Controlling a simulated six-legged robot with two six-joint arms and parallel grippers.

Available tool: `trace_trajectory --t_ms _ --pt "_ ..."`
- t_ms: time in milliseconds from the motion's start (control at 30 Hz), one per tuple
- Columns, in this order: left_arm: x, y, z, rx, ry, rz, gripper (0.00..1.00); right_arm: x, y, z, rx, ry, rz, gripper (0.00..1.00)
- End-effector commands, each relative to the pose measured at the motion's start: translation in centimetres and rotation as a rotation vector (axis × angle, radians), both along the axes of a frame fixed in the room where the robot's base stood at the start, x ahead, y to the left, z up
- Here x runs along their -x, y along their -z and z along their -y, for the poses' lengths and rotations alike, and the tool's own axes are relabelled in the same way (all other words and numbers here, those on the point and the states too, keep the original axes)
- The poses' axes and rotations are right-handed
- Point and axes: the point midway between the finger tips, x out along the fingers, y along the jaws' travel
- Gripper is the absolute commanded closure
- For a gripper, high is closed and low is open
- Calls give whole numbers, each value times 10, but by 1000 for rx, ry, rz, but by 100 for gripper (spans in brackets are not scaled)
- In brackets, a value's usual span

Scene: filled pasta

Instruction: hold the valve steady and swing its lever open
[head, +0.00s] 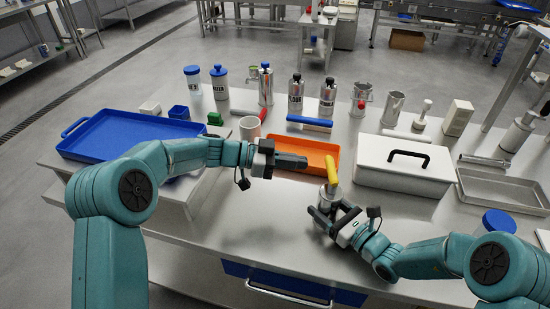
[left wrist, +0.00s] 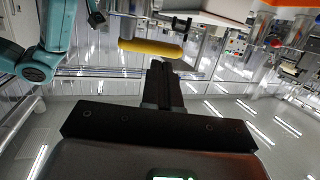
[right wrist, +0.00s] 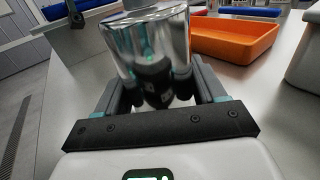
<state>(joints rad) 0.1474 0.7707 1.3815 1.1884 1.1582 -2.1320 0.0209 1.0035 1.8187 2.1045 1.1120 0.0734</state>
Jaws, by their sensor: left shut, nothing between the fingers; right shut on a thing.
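The valve (head: 328,194) is a shiny metal cylinder near the table's front edge; it fills the top of the right wrist view (right wrist: 150,40). Its yellow lever (head: 332,168) stands up from the valve in the head view and also shows in the left wrist view (left wrist: 150,47). My right gripper (head: 330,214) is shut on the valve, one finger on each side. My left gripper (head: 303,162) is shut and empty, to the left of the lever, its fingertips pointing toward it and apart from it. The valve's far side is hidden.
An orange tray (head: 290,165) lies just behind the left gripper. A white box with a black handle (head: 372,174) stands right of the valve. A white cup (head: 249,128), canisters and a blue tray (head: 85,150) stand farther back and left.

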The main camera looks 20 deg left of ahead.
Motion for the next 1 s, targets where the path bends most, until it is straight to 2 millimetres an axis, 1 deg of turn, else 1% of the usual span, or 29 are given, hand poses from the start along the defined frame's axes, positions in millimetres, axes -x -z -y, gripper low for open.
trace_trajectory --t_ms 33,100,200,300,433,733,900,1000 --pt "-2 2 10 0 4 0 100 0 1 0 1 -1 -2 69" --pt "-5 5 21 0 3 0 100 0 1 0 1 -1 -2 69" --pt "-9 7 33 0 2 2 100 0 1 0 1 -1 -2 69" --pt "-11 8 40 -2 2 2 100 0 1 0 0 -1 -3 69" --pt "-12 9 43 -2 0 2 100 1 1 0 0 -1 -3 69" --pt "-13 9 44 -2 0 2 100 1 1 0 0 -1 -3 69" --pt "-21 11 59 -1 2 1 100 1 1 -1 1 -1 -2 69" --pt "-25 11 63 -2 0 2 100 1 1 -1 2 -4 -1 68"
